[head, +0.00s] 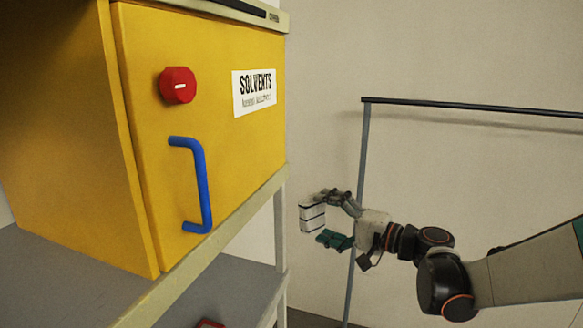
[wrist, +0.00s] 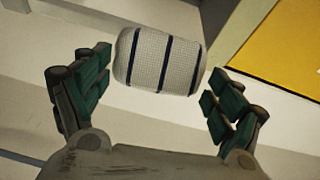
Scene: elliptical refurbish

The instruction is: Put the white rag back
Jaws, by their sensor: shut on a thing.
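The white rag (head: 312,214) is a rolled white bundle with dark stripes. My gripper (head: 323,217) is shut on it and holds it in the air to the right of the yellow cabinet. In the wrist view the rag (wrist: 155,62) lies crosswise between the two green-padded fingers of my gripper (wrist: 158,68). Its near ends are close to the fingertips; the exact contact is hard to see.
The yellow solvents cabinet (head: 225,150) has a red knob (head: 178,85) and a blue handle (head: 205,185); its door looks closed. It stands on a grey shelf unit (head: 235,290) with a red item (head: 208,324) lower down. A thin dark-topped metal frame (head: 362,170) stands behind my gripper.

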